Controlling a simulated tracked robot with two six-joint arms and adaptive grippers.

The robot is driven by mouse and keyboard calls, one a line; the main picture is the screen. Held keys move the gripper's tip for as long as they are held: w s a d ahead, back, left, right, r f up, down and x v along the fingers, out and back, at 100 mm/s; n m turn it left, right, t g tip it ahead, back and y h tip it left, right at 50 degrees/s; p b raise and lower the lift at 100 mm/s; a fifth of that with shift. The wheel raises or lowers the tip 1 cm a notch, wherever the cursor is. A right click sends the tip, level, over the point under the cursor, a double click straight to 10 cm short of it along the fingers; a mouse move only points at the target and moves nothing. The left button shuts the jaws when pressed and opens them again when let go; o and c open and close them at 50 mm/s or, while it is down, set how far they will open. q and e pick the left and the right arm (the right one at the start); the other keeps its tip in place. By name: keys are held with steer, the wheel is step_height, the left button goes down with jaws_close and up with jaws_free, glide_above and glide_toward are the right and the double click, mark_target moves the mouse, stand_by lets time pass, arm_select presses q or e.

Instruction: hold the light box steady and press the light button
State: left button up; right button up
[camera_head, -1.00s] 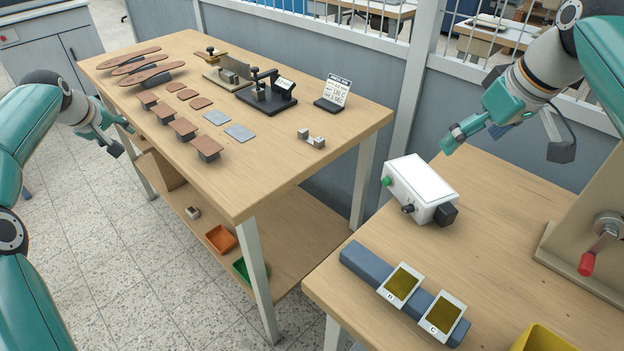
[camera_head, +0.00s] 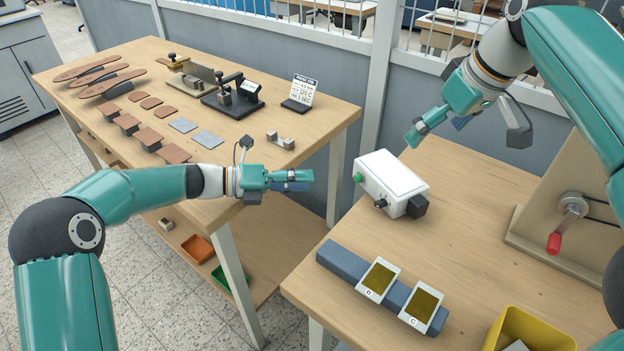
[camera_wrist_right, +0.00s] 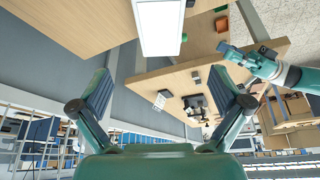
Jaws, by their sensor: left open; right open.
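The white light box (camera_head: 400,175) sits on the right table, with a green button (camera_head: 358,178) on its left side and a black knob (camera_head: 380,203) on its front. It also shows at the top of the right wrist view (camera_wrist_right: 160,28). My left gripper (camera_head: 309,181) is open and empty, left of the box and apart from it, pointing at its button side. My right gripper (camera_head: 436,131) is open and empty behind and above the box, its fingers angled down to the left. In the right wrist view the box lies beyond the spread fingers.
A yellow bin (camera_head: 545,333) stands at the near edge. A press with a red-handled crank (camera_head: 555,242) stands right. The left table (camera_head: 225,165) holds leather pieces and tools.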

mark_target(396, 177)
arm_select(q)
steer(key=shift+d+n, duration=0.35)
steer(key=shift+n, duration=0.05)
arm_select(e)
steer(key=x, duration=1.7)
steer(key=shift+w+r, duration=0.1)
steer(key=shift+w, duration=0.05)
steer(key=c, duration=1.3)
arm_select(q)
steer(key=shift+c, duration=0.4)
arm_select(e)
steer(key=shift+c, duration=1)
arm_select(q)
jaws_close()
